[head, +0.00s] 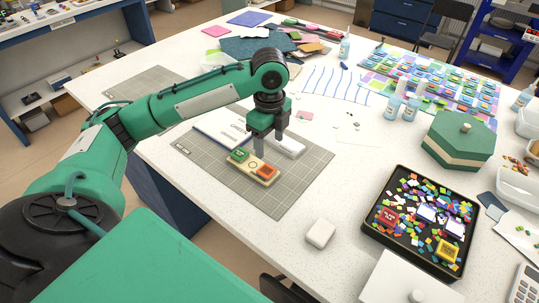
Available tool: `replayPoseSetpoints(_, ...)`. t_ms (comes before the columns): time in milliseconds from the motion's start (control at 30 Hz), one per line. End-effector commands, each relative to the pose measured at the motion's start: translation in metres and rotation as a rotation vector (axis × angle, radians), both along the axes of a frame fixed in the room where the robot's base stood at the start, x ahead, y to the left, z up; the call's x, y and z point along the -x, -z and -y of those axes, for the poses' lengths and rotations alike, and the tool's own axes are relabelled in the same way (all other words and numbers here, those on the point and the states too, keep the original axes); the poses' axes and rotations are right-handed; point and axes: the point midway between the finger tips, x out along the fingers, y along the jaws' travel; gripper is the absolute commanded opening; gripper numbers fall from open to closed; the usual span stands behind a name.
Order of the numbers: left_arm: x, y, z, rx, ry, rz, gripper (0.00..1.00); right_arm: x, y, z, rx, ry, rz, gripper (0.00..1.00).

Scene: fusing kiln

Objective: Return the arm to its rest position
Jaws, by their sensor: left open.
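My left arm (190,102) is green with black joints. It reaches in from the left and bends down at its wrist over the table. My left gripper (268,148) is open and points down, just above or behind a wooden block (251,167). The block lies on a grey gridded mat (285,190) and carries a green tile (239,155) and an orange tile (266,170). I cannot tell whether the fingers touch it. My right gripper is not in view.
A white bar (289,146) lies right behind the gripper. A black tray (372,232) of colourful chips stands at right. A green hexagonal box (460,138) and small bottles (392,104) stand farther back. A white block (320,233) is near the front.

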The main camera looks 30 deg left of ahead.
Motion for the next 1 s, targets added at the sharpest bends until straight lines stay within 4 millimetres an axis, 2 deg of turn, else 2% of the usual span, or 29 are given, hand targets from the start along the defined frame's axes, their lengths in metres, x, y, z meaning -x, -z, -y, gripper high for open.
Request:
replayPoseSetpoints(200,0.000,-0.016,0.000,0.000,0.001,0.000,0.61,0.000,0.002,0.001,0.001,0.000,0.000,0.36)
replayPoseSetpoints(767,0.000,-0.019,0.000,0.000,0.001,-0.001,0.61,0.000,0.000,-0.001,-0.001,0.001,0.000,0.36)
replayPoseSetpoints(867,0.000,-0.030,0.000,0.000,0.001,0.000,0.61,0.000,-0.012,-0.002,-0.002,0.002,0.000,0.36)
replayPoseSetpoints(1000,0.000,-0.059,0.000,0.000,0.001,0.000,0.61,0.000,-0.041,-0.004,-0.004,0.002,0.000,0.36)
